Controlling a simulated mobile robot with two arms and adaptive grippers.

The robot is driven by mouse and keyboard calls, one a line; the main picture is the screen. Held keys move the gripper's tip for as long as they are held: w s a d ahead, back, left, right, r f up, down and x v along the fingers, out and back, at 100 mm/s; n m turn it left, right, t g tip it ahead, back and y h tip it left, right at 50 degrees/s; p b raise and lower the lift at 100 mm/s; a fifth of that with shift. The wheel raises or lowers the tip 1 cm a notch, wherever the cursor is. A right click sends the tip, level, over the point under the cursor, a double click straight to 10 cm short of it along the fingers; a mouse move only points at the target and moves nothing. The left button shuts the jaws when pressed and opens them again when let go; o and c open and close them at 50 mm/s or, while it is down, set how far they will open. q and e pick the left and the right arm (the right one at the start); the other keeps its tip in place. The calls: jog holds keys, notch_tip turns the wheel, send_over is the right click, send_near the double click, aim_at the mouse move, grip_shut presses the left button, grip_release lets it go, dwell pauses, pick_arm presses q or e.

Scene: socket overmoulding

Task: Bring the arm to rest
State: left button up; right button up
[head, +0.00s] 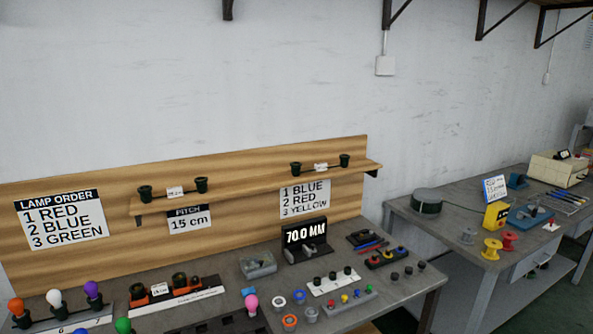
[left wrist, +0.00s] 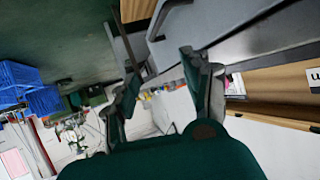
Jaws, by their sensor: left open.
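My left gripper (left wrist: 165,95) shows in the left wrist view with its two fingers spread apart and nothing between them. It is away from the bench; floor, a grey table leg area and the room lie beyond it. Neither of my grippers shows in the head view. The right gripper is in no view.
A grey workbench (head: 220,275) holds coloured bulbs, sockets, a 70.0 mm display (head: 306,238) and small trays. A wooden backboard (head: 130,215) with a shelf stands behind it. A second table (head: 430,222) with spools is at right. Blue crates (left wrist: 30,88) show in the wrist view.

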pick_arm(q)
jog(key=s+a+f+n+g+y, duration=0.1)
jog(key=s+a+f+n+y, duration=0.15)
jog(key=s+f, duration=0.7)
jog(key=s+a+f+n+g+y, duration=0.15)
jog(key=s+f+y, duration=0.25)
jog(key=s+f, duration=0.55)
jog(key=s+d+f+g, duration=0.1)
jog(key=s+f+g, duration=0.1)
jog(key=s, duration=0.7)
jog(key=s+d+f+n+g+b, duration=0.1)
jog(key=s+f, duration=0.3)
jog(key=s, duration=0.5)
jog(key=s+d+f+n+g+y, duration=0.1)
jog(key=s+f+g, duration=0.2)
jog(key=s, duration=0.6)
jog(key=shift+d+f, duration=0.25)
jog(key=shift+d, duration=0.1)
jog(key=shift+g, duration=0.25)
